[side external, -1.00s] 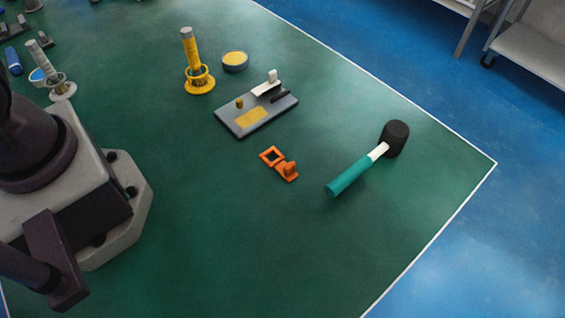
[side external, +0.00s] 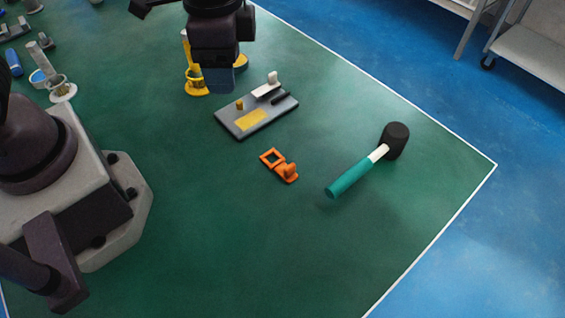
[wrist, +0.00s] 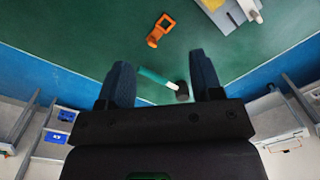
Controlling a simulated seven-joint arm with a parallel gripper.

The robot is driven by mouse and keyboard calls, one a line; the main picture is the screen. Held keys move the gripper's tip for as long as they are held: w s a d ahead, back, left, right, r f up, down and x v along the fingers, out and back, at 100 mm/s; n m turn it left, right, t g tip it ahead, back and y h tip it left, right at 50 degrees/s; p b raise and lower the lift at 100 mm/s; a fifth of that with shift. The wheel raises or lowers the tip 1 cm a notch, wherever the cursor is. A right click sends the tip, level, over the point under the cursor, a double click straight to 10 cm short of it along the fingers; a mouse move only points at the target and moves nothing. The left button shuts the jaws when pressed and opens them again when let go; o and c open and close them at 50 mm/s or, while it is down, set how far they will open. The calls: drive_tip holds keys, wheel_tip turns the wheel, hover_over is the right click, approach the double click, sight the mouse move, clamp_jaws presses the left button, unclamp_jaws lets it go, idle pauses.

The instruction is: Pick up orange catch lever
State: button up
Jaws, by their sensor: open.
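The orange catch lever (side external: 288,170) lies on the green mat near the middle of the side view, with a square loop at one end and a raised tab at the other. It also shows in the wrist view (wrist: 154,38), beyond the fingertips near the top. My gripper (side external: 219,80) is above the mat at the top of the side view, well apart from the lever. In the wrist view my gripper (wrist: 160,60) has its two blue fingers spread, with nothing held between them.
A grey plate (side external: 240,126) with small fittings lies between gripper and lever. A teal-handled mallet (side external: 350,178) lies right of the lever. A yellow post in a ring base (side external: 196,85) is partly hidden by my gripper. The mat in front of the lever is clear.

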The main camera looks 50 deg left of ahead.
sight(290, 166)
drive_tip(key=w+d+f+m, duration=0.5)
drive_tip(key=d+f+m, duration=0.3)
drive_tip(key=f+m, duration=0.2)
drive_tip(key=f, duration=1.2)
drive_tip(key=shift+w+d, duration=0.2)
drive_tip(key=shift+d, duration=0.1)
drive_tip(key=c, duration=0.9)
